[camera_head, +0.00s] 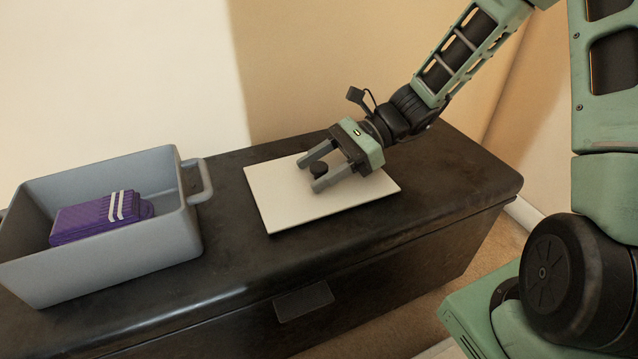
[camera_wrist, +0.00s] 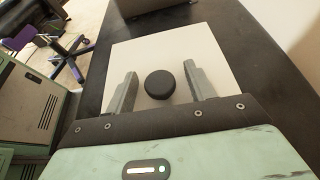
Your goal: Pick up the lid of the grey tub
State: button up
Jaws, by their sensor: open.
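The lid is a flat white panel (camera_head: 290,204) with a round black knob (camera_head: 318,168). It lies on the dark chest top, to the right of the grey tub (camera_head: 190,236). My gripper (camera_head: 308,172) is open above the lid, its two fingers on either side of the knob. In the wrist view the knob (camera_wrist: 160,84) sits between the fingertips of my gripper (camera_wrist: 160,80), with gaps on both sides. The lid (camera_wrist: 158,50) spreads out beneath and beyond them. Whether the fingers touch the lid's surface cannot be told.
The tub is uncovered and holds a folded purple item (camera_head: 90,218) with white stripes. The dark chest (camera_head: 440,190) has free top surface right of the lid. A wall stands close behind it. In the wrist view a purple chair (camera_wrist: 68,52) stands on the floor at left.

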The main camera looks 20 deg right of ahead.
jog(key=c, duration=1)
jog(key=shift+r, duration=0.1)
jog(key=shift+c, duration=0.2)
